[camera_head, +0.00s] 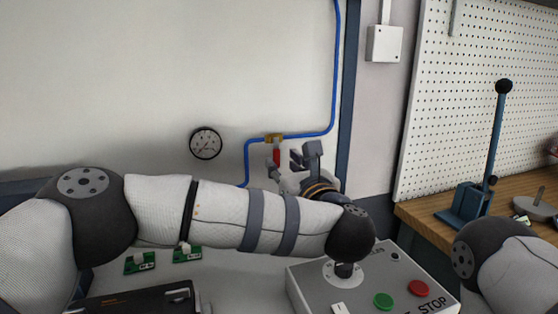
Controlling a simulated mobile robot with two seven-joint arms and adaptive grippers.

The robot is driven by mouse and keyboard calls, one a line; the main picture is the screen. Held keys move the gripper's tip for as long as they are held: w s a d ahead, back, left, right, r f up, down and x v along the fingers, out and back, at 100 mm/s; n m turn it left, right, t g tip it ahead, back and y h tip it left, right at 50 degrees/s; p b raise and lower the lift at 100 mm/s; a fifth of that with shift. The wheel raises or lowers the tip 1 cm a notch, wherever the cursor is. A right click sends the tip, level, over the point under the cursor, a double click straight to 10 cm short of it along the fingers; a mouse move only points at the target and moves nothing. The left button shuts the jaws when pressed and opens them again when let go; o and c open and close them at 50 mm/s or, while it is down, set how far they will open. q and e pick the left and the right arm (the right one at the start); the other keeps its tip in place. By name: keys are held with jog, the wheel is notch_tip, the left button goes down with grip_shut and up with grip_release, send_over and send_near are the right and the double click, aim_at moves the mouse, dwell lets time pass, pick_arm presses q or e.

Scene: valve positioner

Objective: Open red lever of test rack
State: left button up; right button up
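The red lever (276,156) hangs down from a brass valve (274,138) on the blue pipe (300,133) of the wall panel. My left gripper (284,163) is just below and right of the valve, with its fingers apart. One finger is close to the lever's lower end, which is partly hidden. I cannot tell whether they touch. My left arm crosses the view from the left. My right gripper is out of view; only part of my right arm shows at the lower right.
A round gauge (206,143) is on the wall panel left of the valve. A control box (317,284) with red and green buttons stands below my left wrist. Small green boards (140,262) lie on the table. A blue lever press (470,203) stands on the wooden bench at right.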

aim_at(277, 157)
pick_arm(q)
jog(key=x, duration=0.3)
jog(key=shift+w+f, duration=0.1)
jog(key=shift+f, duration=0.05)
jog(key=shift+c, duration=0.6)
grip_shut()
